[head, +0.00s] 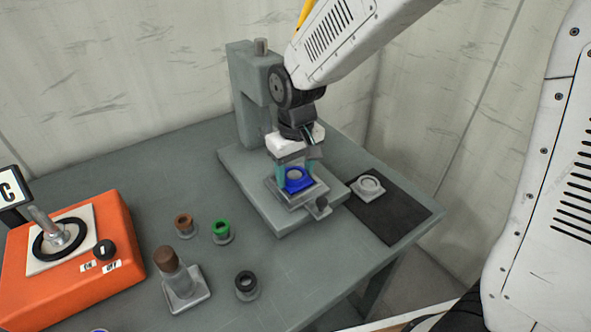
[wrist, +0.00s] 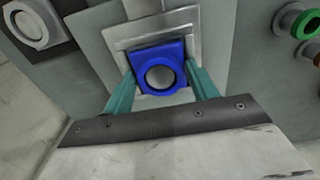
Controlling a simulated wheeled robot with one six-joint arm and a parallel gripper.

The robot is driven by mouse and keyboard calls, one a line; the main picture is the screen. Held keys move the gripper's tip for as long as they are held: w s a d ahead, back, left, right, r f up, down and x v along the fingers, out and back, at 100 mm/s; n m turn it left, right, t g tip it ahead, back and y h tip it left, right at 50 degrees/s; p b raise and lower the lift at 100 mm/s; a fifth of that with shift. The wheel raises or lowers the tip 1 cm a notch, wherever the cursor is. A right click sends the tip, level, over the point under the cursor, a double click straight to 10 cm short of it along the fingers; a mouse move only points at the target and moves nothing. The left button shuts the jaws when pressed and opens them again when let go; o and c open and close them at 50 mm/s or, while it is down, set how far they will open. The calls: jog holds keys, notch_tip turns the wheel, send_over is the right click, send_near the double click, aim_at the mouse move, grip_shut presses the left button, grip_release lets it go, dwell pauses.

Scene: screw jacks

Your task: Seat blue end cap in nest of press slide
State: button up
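The blue end cap (wrist: 145,62) is a square block with a round pale recess; in the head view it (head: 297,184) shows beneath my gripper at the press slide. My gripper (wrist: 160,75) has its two teal fingers on opposite sides of the cap, at or very near its sides. In the head view my gripper (head: 295,172) points down over the slide.
The grey press (head: 246,105) stands behind the slide. A dark mat (head: 395,217) with a pale round-topped block (head: 369,185) lies to the right. Green (head: 221,228), brown (head: 184,222) and black (head: 246,282) rings, a brown-topped post (head: 173,268) and an orange control box (head: 75,260) stand left and in front.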

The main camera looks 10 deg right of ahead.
aim_at(297, 176)
jog(key=shift+o, duration=0.4)
notch_tip(297, 176, up, 12)
jog(key=shift+s+r, duration=0.15)
jog(key=shift+s, duration=0.05)
jog(key=s+d+m, duration=0.2)
jog(key=s+d, duration=0.6)
jog(key=s, duration=0.3)
jog(key=s+d+r+m+t, duration=0.1)
jog(key=s+d+m, duration=0.1)
jog(key=s+d, duration=0.6)
jog(key=s, duration=0.2)
jog(key=shift+s+r+m, duration=0.25)
jog(key=shift+s+m, duration=0.05)
jog(key=shift+s, duration=0.1)
